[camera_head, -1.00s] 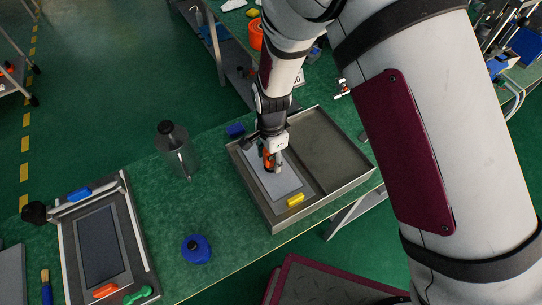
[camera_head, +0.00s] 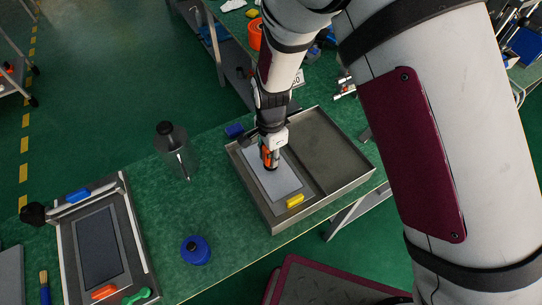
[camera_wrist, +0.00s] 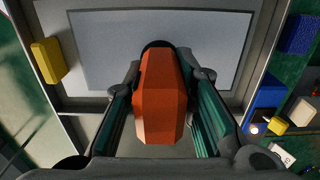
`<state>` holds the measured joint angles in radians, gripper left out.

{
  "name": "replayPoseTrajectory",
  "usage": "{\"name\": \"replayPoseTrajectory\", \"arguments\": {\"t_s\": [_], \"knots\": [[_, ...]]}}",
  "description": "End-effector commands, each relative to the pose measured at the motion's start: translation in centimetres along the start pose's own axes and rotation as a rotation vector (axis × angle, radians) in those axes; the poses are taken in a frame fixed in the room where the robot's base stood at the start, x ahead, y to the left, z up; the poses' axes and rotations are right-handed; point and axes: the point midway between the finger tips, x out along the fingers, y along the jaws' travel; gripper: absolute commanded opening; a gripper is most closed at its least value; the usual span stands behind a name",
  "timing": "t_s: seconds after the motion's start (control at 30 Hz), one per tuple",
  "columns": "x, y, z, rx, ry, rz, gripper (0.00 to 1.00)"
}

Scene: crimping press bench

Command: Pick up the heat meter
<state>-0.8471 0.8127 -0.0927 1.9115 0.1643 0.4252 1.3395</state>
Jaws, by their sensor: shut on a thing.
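The heat meter appears as an orange, faceted body with a dark end, between my gripper's fingers (camera_wrist: 160,78) in the wrist view. The heat meter (camera_wrist: 160,105) has one green-padded finger on each side. In the head view, my gripper (camera_head: 270,160) points down over the left part of a grey metal tray, shut on the heat meter (camera_head: 268,156). The heat meter is over a light grey panel (camera_head: 279,184). Its lower end is largely hidden, so I cannot tell whether it touches the panel.
The tray (camera_head: 325,203) has raised walls and an empty right compartment. A yellow block (camera_head: 295,200) lies by its front side, a blue block (camera_head: 235,130) outside its back-left corner. A dark-capped bottle (camera_head: 176,158), a blue round container (camera_head: 195,250) and a press-like fixture (camera_head: 135,255) stand left.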

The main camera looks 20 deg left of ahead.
Motion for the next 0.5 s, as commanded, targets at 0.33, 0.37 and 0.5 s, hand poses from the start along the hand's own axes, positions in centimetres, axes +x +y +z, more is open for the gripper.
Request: {"name": "replayPoseTrajectory", "arguments": {"t_s": [0.33, 0.37, 0.5], "knots": [[-2.6, 3.7, 2.2, -0.003, 0.000, 0.001, 0.00], [-2.6, 4.4, 2.5, -0.003, 0.000, 0.002, 0.00], [-3.0, 7.6, 4.3, -0.004, 0.000, 0.001, 0.00]]}}
